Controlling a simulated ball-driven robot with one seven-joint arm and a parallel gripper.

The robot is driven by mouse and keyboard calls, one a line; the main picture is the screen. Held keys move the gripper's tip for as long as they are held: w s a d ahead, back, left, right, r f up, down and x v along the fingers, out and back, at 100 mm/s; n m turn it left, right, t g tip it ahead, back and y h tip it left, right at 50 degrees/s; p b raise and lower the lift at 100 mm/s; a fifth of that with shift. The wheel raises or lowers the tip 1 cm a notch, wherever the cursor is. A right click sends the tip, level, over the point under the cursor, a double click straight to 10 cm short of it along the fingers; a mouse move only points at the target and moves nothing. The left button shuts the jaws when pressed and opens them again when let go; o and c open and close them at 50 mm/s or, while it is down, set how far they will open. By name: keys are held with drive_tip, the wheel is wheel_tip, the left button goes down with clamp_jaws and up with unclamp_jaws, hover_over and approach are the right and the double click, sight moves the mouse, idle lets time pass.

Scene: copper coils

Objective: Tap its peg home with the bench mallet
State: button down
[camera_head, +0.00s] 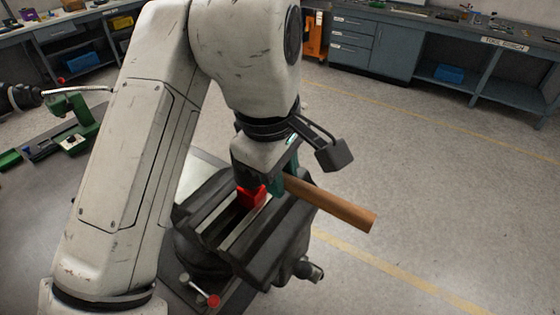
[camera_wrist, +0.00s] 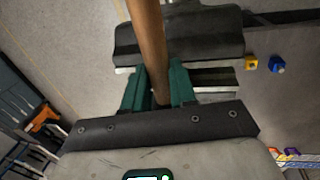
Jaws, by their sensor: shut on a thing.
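My gripper (camera_head: 283,180) is shut on the wooden handle (camera_head: 335,203) of the mallet, above the dark bench vise (camera_head: 270,238). The handle sticks out to the right, beyond the vise. In the wrist view, the green fingers of my gripper (camera_wrist: 160,92) close on the handle (camera_wrist: 148,38) from both sides. A red block-shaped thing (camera_head: 252,196) shows under my gripper at the vise jaws; I cannot tell whether it is the mallet's head or a separate part. I cannot make out a peg. The wrist view also shows part of the vise (camera_wrist: 185,35).
A small yellow block (camera_wrist: 251,63) and a blue one (camera_wrist: 276,66) show right of the vise in the wrist view. A green tool (camera_head: 72,112) is on the round grey table (camera_head: 45,200) at left. Grey benches (camera_head: 385,55) stand behind. Floor on the right is clear.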

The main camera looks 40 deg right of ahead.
drive_tip(key=shift+f, duration=0.5)
drive_tip(key=shift+r, duration=0.2)
drive_tip(key=shift+r+p, duration=1.7)
drive_tip(key=shift+p, duration=0.6)
drive_tip(key=shift+f, duration=0.1)
